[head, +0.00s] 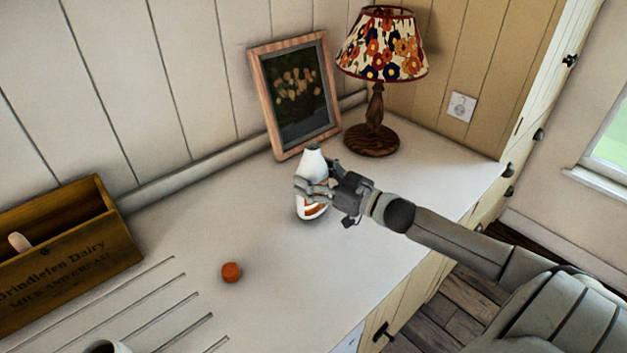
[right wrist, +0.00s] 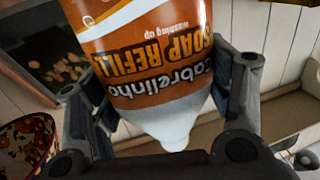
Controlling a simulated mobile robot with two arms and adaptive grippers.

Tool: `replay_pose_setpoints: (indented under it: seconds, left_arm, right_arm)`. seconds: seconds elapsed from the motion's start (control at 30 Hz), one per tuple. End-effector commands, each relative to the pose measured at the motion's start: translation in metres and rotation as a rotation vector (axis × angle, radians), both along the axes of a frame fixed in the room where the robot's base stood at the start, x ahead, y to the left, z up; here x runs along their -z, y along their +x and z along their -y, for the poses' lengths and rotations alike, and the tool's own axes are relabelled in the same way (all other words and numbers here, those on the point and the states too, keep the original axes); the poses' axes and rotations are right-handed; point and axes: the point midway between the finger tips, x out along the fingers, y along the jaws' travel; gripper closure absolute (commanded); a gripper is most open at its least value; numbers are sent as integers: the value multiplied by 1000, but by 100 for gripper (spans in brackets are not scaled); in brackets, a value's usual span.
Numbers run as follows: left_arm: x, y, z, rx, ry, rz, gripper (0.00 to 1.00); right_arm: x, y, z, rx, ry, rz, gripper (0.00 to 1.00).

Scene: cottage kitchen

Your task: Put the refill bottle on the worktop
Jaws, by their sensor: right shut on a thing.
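The refill bottle (head: 311,209) is white with an orange label and stands upright on or just above the white worktop (head: 270,311); I cannot tell whether its base touches. My right gripper (head: 318,188) is shut on it from the right side. In the right wrist view the bottle (right wrist: 160,75) appears upside down between both fingers of my right gripper (right wrist: 165,100), and its label reads "Soap Refill". My left gripper is out of view.
A framed picture (head: 297,95) and a lamp (head: 374,105) stand behind the bottle. A wooden dairy crate (head: 70,262) is at the left, with a small orange ball-like thing (head: 231,272) to its right. A white cup (head: 106,346) shows at the bottom edge. Worktop around the bottle is clear.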

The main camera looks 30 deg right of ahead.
Motion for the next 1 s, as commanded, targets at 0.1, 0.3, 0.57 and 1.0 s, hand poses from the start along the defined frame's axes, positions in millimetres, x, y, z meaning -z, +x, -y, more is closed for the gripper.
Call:
replay_pose_setpoints:
  seconds: [0.1, 0.3, 0.57, 1.0]
  left_arm:
    - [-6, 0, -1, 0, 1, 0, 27]
    - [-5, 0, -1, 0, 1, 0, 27]
    - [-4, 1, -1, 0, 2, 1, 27]
    - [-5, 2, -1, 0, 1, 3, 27]
  right_arm:
    - [11, 0, 0, 1, 3, 1, 62]
    - [15, 0, -1, -2, -1, 4, 62]
    - [19, -1, 0, -1, -1, 0, 21]
    - [18, -1, 0, -1, -1, 0, 6]
